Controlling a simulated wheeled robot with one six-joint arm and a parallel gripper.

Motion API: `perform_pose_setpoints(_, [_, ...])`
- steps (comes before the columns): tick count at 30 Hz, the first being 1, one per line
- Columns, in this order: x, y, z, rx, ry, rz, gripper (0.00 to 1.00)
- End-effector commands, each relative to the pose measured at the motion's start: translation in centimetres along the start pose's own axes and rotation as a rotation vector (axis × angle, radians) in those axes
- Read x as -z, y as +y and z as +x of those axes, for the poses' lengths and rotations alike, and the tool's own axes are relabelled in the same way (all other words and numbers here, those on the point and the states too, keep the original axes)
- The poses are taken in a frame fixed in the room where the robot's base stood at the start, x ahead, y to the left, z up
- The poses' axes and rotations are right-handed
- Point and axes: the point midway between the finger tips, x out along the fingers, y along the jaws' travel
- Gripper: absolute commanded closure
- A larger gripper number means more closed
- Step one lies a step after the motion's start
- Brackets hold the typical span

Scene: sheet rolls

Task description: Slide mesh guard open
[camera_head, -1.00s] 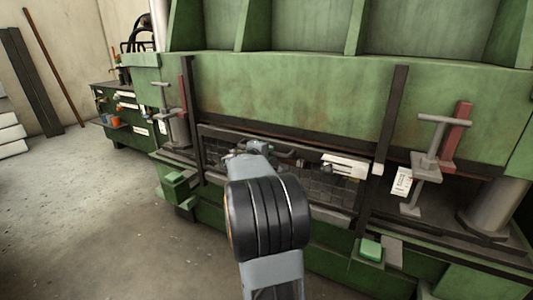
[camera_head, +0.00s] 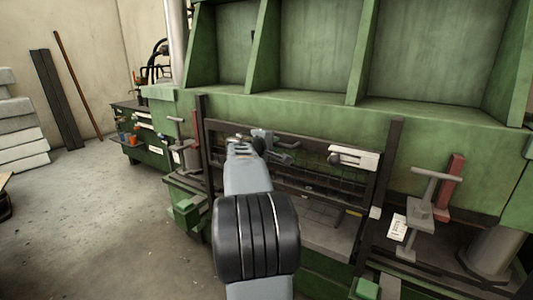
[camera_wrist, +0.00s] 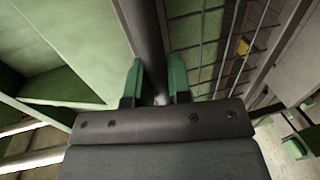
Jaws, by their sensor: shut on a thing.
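The mesh guard (camera_head: 312,183) is a dark wire grid in a frame across the front opening of the green press, between two dark upright rails. It stands raised, with part of the opening showing below it. My gripper (camera_head: 284,147) is at the guard's upper part in the head view, partly hidden by my arm. In the wrist view, the green fingers of my gripper (camera_wrist: 158,84) are shut around a dark grey bar (camera_wrist: 142,32) of the guard. The mesh also shows to the right of the bar there (camera_wrist: 215,50).
A white labelled block (camera_head: 354,159) sits at the guard's upper right. A grey T-handled clamp (camera_head: 428,205) stands right of the right rail (camera_head: 388,160). A green block (camera_head: 186,210) juts out at lower left. The floor (camera_head: 95,215) at left is clear.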

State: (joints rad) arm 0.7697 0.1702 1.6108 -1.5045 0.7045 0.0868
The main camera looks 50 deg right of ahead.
Motion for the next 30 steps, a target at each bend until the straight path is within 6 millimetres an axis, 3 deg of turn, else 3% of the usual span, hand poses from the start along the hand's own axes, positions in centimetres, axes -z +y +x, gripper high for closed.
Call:
perform_pose_setpoints(1, [0.0,1.7,-0.3,-0.004,0.000,0.003,1.00])
perform_pose_setpoints(7, [0.0,3.8,-0.8,-0.003,0.000,0.002,1.00])
perform_pose_setpoints(22, [0.1,4.2,-0.9,-0.002,0.000,0.000,1.00])
perform_pose_setpoints(23, [0.1,4.2,-0.9,-0.002,0.000,0.000,0.80])
perform_pose_setpoints(30, [0.1,4.2,-1.0,-0.001,0.002,-0.001,0.57])
